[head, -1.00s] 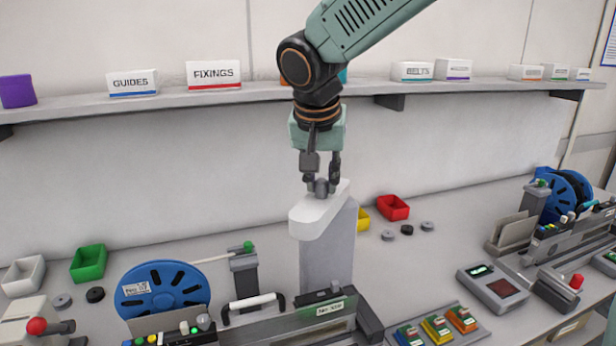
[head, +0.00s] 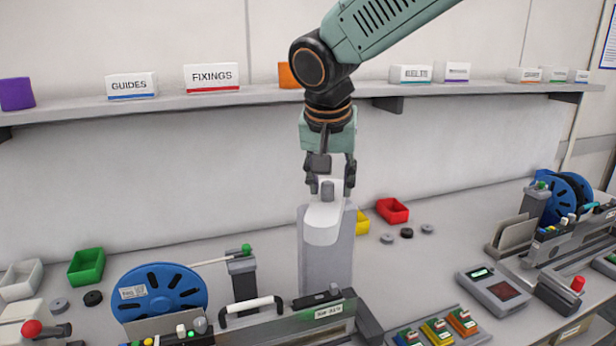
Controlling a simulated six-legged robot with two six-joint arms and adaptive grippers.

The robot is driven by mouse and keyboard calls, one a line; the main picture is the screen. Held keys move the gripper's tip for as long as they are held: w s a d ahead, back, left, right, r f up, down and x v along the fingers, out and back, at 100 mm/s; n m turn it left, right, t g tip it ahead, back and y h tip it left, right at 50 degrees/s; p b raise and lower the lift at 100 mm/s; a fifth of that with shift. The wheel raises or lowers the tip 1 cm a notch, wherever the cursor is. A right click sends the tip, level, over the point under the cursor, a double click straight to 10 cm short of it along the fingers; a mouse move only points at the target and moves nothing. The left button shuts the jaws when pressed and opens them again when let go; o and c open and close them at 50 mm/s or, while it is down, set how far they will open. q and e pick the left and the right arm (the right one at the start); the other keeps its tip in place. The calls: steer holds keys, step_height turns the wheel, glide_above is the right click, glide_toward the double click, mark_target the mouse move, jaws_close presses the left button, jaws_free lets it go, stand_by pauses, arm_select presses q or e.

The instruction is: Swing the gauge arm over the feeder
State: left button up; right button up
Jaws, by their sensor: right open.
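The gauge arm (head: 322,222) is a white rounded bar on top of a grey post (head: 326,262) behind the feeder. It points toward the front, and a grey knob (head: 327,190) stands up on it. My right gripper (head: 331,187) points down from above with its fingers open, one on each side of the knob; I cannot tell if they touch it. The feeder (head: 285,326) lies at the front with a blue reel (head: 140,306), a black-and-white handle and a label. My left gripper is not in view.
A second feeder with a blue reel (head: 553,206) stands at the right. Red (head: 393,211) and green (head: 86,267) bins sit on the bench. A shelf (head: 180,101) with labelled boxes runs behind my right arm. A grey device (head: 493,287) and coloured switches (head: 436,330) are front right.

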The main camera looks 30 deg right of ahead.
mark_target(328, 184)
steer(key=shift+w+a, duration=0.15)
steer(key=shift+r+p, duration=0.45)
steer(key=shift+r, duration=0.1)
step_height(328, 184, up, 3)
steer(key=shift+p, duration=1.25)
step_height(328, 184, up, 4)
steer(key=p, duration=0.4)
steer(key=shift+f, duration=0.1)
